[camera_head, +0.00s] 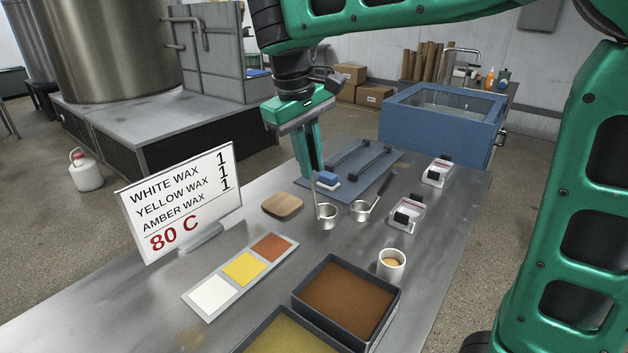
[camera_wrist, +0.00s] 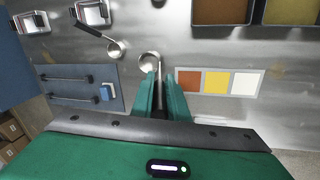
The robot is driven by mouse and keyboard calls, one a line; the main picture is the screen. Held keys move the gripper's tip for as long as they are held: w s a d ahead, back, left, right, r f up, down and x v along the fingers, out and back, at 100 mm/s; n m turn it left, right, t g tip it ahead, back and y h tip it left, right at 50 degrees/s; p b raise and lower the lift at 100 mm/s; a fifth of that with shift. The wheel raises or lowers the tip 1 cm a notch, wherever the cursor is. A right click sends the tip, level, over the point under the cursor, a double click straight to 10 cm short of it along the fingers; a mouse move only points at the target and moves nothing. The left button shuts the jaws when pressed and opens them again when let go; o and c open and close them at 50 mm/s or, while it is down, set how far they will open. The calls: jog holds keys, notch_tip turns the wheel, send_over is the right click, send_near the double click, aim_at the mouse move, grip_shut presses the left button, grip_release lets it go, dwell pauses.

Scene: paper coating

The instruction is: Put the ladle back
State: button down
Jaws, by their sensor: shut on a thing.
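My gripper (camera_head: 316,176) points down over the steel table and is shut on a metal ladle (camera_head: 326,222). The ladle's thin handle stands between the fingers, with its round cup low at the table; I cannot tell whether the cup touches it. In the wrist view, my gripper (camera_wrist: 160,78) has the ladle's cup (camera_wrist: 149,61) just beyond its fingertips. A second ladle (camera_head: 360,211) with a dark slanting handle is just right of the held one. A blue-grey plate with two dark bars (camera_head: 345,160) lies behind; a blue-and-white block (camera_head: 329,179) is at its near edge.
White, yellow and orange swatches (camera_head: 242,268), a sign (camera_head: 183,203), a brown tray (camera_head: 347,298) and a cup (camera_head: 391,264) are nearer. Two small clear holders (camera_head: 407,215) (camera_head: 437,172) stand to the right.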

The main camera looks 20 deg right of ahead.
jog(key=shift+d+x, duration=0.15)
jog(key=shift+x, duration=1.15)
jog(key=shift+d+x, duration=0.15)
jog(key=shift+x, duration=1.15)
jog(key=c, duration=1.7)
grip_release()
jog(key=shift+c, duration=0.2)
jog(key=shift+r, duration=0.1)
jog(key=v, duration=1.1)
jog(key=shift+r, duration=0.35)
jog(key=shift+s+a, duration=0.1)
